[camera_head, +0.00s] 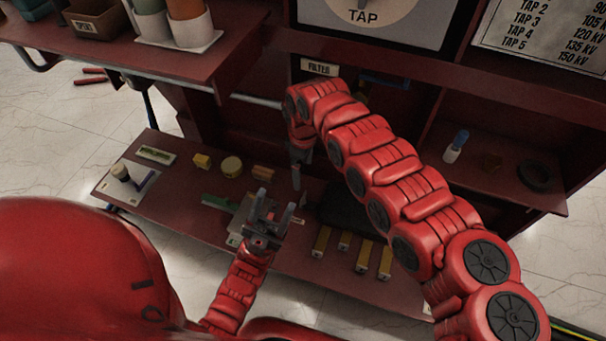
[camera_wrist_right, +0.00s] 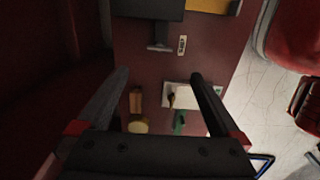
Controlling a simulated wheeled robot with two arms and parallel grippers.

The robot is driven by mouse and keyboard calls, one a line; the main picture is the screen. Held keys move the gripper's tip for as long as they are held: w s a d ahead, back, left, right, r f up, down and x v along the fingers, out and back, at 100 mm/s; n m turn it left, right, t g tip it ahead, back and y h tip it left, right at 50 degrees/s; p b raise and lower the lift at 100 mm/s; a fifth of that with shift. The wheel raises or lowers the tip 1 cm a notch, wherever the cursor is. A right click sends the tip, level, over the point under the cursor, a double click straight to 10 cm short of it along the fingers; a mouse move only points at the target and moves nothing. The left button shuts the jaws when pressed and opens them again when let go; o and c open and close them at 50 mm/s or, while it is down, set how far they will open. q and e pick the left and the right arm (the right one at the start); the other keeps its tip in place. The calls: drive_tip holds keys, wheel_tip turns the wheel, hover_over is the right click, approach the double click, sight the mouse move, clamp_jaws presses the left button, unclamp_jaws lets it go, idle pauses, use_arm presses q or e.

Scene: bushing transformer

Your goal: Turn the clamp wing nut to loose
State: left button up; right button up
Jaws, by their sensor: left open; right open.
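I cannot make out the clamp wing nut for certain. A pale fixture plate (camera_wrist_right: 195,96) with a small brown part (camera_wrist_right: 171,99) on its left side lies between and below my right fingers in the right wrist view. In the head view a grey plate (camera_head: 239,222), probably the same one, lies on the bench, partly hidden by my left gripper. My left gripper (camera_head: 270,208) is open and empty over that plate's right side. My right gripper (camera_head: 298,170) is above the bench, behind the left one; its jaws (camera_wrist_right: 158,75) are wide open and empty.
The red bench (camera_head: 185,215) holds a green piece (camera_head: 214,202), a yellow round part (camera_head: 231,166), an orange block (camera_head: 263,173) and several yellow bars (camera_head: 321,241). A white plate (camera_head: 135,184) with a knob is at left. A shelf (camera_head: 100,52) with cups overhangs the back left.

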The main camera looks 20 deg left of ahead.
wheel_tip(320, 180, up, 4)
drive_tip(key=shift+r+p, duration=0.1)
drive_tip(key=shift+p, duration=0.45)
